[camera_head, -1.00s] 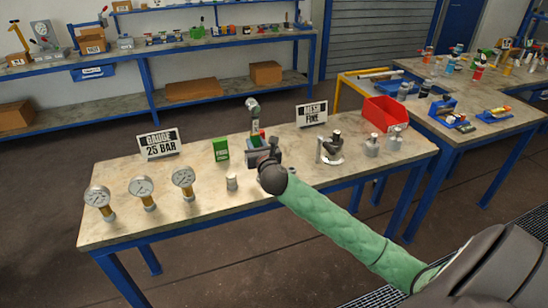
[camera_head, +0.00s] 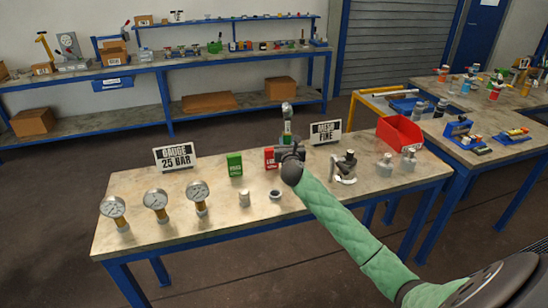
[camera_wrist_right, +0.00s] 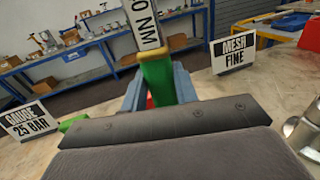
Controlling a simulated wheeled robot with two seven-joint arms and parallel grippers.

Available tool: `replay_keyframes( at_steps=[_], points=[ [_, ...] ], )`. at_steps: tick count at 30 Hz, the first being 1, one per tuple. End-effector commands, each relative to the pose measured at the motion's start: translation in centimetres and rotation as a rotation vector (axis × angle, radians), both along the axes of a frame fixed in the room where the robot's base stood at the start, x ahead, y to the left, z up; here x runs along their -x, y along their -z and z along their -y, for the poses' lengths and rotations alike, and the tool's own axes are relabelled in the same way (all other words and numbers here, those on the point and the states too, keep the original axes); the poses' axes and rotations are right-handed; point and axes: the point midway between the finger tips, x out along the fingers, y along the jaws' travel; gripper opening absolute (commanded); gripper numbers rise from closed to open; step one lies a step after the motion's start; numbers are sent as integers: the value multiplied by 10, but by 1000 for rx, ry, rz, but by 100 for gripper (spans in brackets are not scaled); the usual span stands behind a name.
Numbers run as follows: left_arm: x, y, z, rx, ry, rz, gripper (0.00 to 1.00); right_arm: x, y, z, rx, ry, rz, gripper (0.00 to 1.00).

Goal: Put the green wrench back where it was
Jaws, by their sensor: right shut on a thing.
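My right gripper (camera_head: 287,147) is shut on the green wrench (camera_head: 287,130) and holds it upright above the middle of the table. The wrench's grey head points up in the head view. My left gripper is not in view.
On the table (camera_head: 235,215) stand a green box (camera_head: 235,164), red box (camera_head: 270,159), pale cylinder (camera_head: 244,198), small ring (camera_head: 275,195), three gauges (camera_head: 156,202), "GAUGE 25 BAR" sign (camera_head: 175,157), "MESH FINE" sign (camera_head: 325,132), metal vessels (camera_head: 384,166) and red bin (camera_head: 399,133).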

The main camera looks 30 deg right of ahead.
Motion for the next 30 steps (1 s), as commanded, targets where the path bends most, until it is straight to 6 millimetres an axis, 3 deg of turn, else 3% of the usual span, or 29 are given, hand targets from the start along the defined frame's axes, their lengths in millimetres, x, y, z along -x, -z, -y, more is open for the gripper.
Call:
replay_keyframes(
  at_steps=[10,16,24,30],
  points=[
    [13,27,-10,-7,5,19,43,-27,27,-41,0,0,1,2],
    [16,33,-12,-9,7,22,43,-30,35,-46,1,1,0,2],
    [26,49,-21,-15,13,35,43,-30,66,-46,2,0,0,2],
    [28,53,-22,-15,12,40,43,-30,72,-46,1,-1,2,2]
  ],
)
